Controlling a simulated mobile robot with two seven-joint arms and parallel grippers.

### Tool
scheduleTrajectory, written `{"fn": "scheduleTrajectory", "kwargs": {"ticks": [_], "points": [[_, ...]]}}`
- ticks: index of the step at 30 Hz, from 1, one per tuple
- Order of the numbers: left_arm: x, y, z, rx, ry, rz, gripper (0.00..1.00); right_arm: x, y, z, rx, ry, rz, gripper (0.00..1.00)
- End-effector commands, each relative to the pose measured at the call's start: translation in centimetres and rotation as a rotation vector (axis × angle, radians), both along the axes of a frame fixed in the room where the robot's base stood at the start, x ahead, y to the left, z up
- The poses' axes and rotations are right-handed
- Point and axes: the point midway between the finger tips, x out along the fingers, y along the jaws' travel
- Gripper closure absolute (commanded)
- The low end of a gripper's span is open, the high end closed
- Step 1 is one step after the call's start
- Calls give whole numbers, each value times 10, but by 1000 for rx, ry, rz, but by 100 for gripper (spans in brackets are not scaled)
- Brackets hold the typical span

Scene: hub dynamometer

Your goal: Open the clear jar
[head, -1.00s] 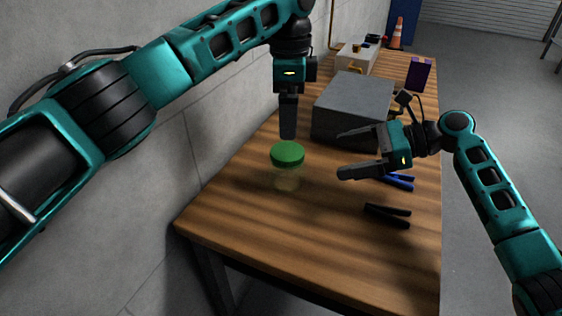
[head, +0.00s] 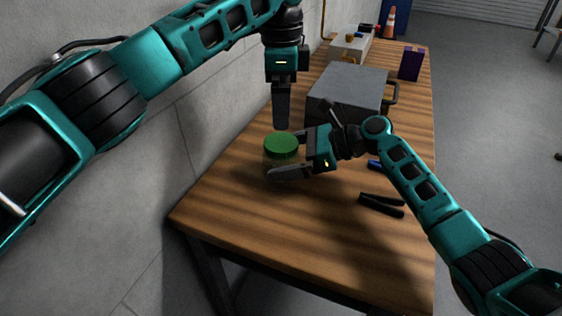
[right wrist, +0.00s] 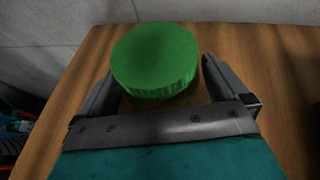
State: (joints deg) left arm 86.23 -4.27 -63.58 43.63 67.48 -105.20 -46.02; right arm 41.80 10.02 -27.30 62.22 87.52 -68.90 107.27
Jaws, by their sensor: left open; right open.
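The clear jar (head: 268,162) stands upright on the table with its green lid (head: 281,144) on. The lid also shows large in the right wrist view (right wrist: 155,62). My right gripper (head: 284,154) is open, low over the table, with its fingers on either side of the jar's body below the lid. In the wrist view (right wrist: 158,80) the fingers look apart from the lid; whether they touch the glass is hidden. My left gripper (head: 282,124) is open, points down and hangs just above the lid, with its fingers seen edge-on.
A grey metal box (head: 345,92) with a handle stands behind the jar. Black pliers or clamps (head: 382,204) and a blue-handled tool (head: 375,165) lie to the right. A purple box (head: 410,64) is farther back. The front of the wooden table (head: 270,225) is clear.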

Motion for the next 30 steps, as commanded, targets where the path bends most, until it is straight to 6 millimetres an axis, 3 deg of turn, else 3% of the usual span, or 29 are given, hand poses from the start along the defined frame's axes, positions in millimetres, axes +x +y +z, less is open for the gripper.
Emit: {"fn": "scheduleTrajectory", "kwargs": {"ticks": [9, 30], "points": [[0, 0, 0, 0, 0, 0, 6, 0, 1, -1, -1, 0, 0, 2], [0, 0, 0, 0, 0, 0, 6, 0, 1, -1, -1, 1, 0, 69]]}}
